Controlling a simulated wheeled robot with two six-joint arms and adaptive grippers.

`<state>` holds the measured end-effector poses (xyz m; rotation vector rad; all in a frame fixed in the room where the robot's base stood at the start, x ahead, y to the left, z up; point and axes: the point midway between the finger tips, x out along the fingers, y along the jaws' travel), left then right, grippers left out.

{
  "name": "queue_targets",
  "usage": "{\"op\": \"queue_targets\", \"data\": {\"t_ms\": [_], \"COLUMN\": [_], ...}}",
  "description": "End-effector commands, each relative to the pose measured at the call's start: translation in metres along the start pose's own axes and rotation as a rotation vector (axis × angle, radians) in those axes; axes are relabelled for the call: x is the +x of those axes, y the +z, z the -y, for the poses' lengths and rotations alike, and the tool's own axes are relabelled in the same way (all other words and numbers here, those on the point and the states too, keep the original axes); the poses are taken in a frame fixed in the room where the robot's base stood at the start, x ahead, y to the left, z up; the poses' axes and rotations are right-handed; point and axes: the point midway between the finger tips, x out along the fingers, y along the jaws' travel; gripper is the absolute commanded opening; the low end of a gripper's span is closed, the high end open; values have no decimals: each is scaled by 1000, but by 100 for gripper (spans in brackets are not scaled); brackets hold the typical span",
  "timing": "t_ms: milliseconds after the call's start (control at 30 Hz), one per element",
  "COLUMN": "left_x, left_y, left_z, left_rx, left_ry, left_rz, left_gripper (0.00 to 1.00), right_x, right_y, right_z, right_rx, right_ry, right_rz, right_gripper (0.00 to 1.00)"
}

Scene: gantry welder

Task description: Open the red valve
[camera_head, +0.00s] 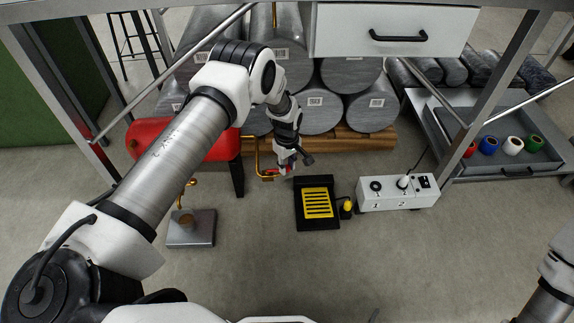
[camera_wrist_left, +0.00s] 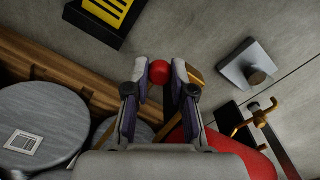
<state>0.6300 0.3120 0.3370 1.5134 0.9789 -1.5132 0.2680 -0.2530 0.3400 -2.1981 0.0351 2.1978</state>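The red valve knob (camera_wrist_left: 159,72) shows in the left wrist view as a round red shape between the fingertips of my left gripper (camera_wrist_left: 160,70). The fingers stand apart on either side of it, with at most a narrow gap; I cannot tell whether they touch it. In the head view my left gripper (camera_head: 286,167) points down beside the brass pipe (camera_head: 257,160) at the right end of the red tank (camera_head: 218,145). The valve is mostly hidden there by the gripper. My right gripper is out of view; only part of that arm shows at the lower right.
Large metal cylinders (camera_head: 320,112) lie stacked on wooden beams (camera_head: 360,140) behind. A black stand with a yellow grille (camera_head: 318,203) and a white control box (camera_head: 398,193) stand to the right. A grey plate (camera_head: 191,230) lies on the floor to the left.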

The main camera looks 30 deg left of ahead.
Motion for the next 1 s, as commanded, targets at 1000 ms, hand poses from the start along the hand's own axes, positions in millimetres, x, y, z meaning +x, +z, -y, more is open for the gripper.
{"op": "queue_targets", "data": {"t_ms": [1000], "left_x": [-116], "left_y": [0], "left_z": [0], "left_rx": [1], "left_ry": [1], "left_rz": [-1], "left_gripper": [50], "right_x": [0], "right_y": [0], "right_z": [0], "right_rx": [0], "right_ry": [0], "right_rz": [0], "right_gripper": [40]}}
